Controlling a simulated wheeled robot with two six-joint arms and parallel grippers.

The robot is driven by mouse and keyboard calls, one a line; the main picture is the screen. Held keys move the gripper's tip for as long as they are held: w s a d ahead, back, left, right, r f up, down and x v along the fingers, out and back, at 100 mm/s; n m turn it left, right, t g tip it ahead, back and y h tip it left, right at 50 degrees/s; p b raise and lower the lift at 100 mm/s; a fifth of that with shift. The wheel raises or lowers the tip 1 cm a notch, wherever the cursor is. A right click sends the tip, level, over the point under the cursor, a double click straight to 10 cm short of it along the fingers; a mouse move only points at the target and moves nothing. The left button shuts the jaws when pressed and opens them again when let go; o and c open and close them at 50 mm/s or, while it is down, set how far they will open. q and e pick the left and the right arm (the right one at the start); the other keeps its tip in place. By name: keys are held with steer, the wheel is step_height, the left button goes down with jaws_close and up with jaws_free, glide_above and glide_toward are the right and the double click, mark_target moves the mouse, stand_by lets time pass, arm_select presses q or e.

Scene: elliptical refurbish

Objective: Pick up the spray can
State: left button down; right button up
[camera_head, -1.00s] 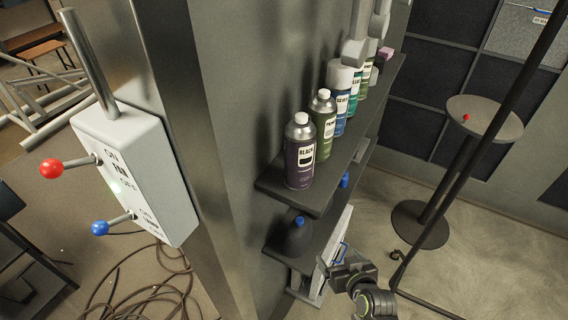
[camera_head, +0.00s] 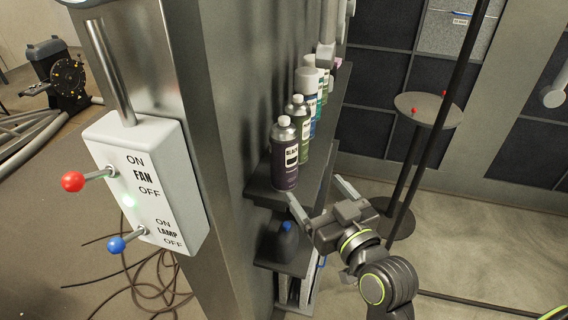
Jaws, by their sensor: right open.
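Several spray cans stand upright in a row on the upper wall shelf (camera_head: 262,182). The nearest is a dark purple can labelled BLACK (camera_head: 284,160), with a grey cap. Behind it stand a green can (camera_head: 303,120) and a white-topped blue can (camera_head: 311,92), partly hidden by the cans in front. My right gripper (camera_head: 316,190) is open and empty. Its two fingers point up toward the shelf, in front of and to the right of the nearest can in the picture. I see no contact with any can. My left gripper is not in view.
A white FAN and LAMP switch box (camera_head: 150,185) with red and blue knobbed levers is on the pillar at left. A round stand (camera_head: 428,108) and a dark pole are at right. Open floor lies at lower right.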

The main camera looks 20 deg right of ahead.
mark_target(291, 159)
steer(key=w, duration=0.3)
steer(key=w+a+p, duration=0.1)
steer(key=w, duration=0.4)
steer(key=shift+w+a+r, duration=0.1)
steer(key=shift+w+a, duration=0.1)
steer(key=shift+w, duration=0.15)
steer(key=shift+w+a, duration=0.1)
steer(key=shift+w, duration=0.4)
steer(key=shift+w+a+p, duration=0.2)
steer(key=shift+w+p, duration=1.1)
steer(key=shift+w, duration=0.65)
steer(key=shift+w+a+f, duration=0.1)
steer(key=shift+w+f, duration=0.15)
steer(key=shift+w, duration=0.4)
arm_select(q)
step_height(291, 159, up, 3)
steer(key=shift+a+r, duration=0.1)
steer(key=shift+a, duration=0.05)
arm_select(e)
steer(key=c, duration=1.2)
